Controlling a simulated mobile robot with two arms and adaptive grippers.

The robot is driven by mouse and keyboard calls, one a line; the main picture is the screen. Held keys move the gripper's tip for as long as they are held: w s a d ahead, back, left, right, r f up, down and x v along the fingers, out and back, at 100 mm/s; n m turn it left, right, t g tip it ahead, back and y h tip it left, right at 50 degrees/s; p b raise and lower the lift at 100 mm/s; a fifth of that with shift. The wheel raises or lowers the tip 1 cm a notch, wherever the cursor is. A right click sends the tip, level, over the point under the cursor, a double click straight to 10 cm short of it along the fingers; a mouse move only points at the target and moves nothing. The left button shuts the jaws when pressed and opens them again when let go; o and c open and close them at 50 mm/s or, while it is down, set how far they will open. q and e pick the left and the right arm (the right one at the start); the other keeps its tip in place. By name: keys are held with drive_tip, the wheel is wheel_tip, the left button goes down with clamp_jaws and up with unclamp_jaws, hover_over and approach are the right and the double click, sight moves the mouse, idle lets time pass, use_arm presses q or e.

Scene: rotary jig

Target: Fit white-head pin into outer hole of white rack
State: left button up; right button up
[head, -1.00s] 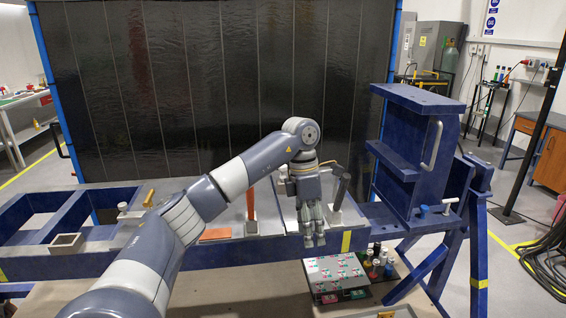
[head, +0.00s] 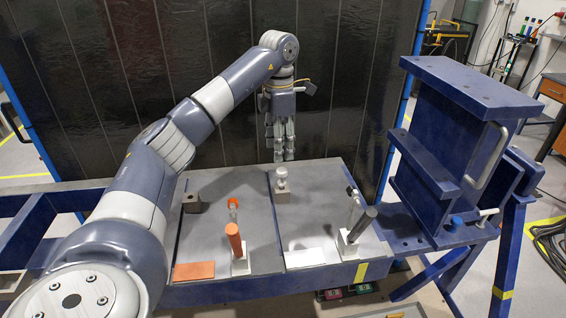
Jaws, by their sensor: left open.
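The white-head pin (head: 282,175) stands upright in a small pale block (head: 284,196) at the back of the grey plate. My left gripper (head: 284,156) is open and empty, with its fingers pointing down just above the white head in the picture. I cannot tell the exact gap in depth. A pale block (head: 350,248) at the right front, perhaps the white rack, carries a tilted dark cylinder (head: 361,224) and a white-topped upright part (head: 355,203). Its holes are too small to make out. My right gripper is not in view.
A white pad (head: 305,257) lies at the front of the plate, an orange pad (head: 194,271) at the left. An orange cylinder (head: 234,240) rises from another pale block (head: 241,265). A dark block (head: 191,203) sits at the back left. The blue frame (head: 455,140) stands at the right.

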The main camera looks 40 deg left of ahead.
sight(282, 170)
use_arm(q)
drive_tip(key=shift+d+f, duration=0.1)
drive_tip(key=shift+f, duration=0.15)
drive_tip(key=shift+s+d+f, duration=0.55)
drive_tip(key=shift+s+f, duration=0.05)
drive_tip(key=shift+f, duration=0.1)
wheel_tip(282, 170, down, 2)
drive_tip(key=shift+w+a+f, duration=0.1)
drive_tip(key=shift+w+a, duration=0.05)
drive_tip(key=shift+w+a+f, duration=0.2)
drive_tip(key=shift+f, duration=0.3)
drive_tip(key=f+p, duration=0.1)
drive_tip(key=d+f+p, duration=0.1)
drive_tip(key=f, duration=0.1)
drive_tip(key=shift+s+f, duration=0.2)
drive_tip(key=shift+f, duration=0.1)
drive_tip(key=shift+w+a+f, duration=0.1)
drive_tip(key=shift+w+f, duration=0.05)
drive_tip(key=shift+f, duration=0.4)
clamp_jaws()
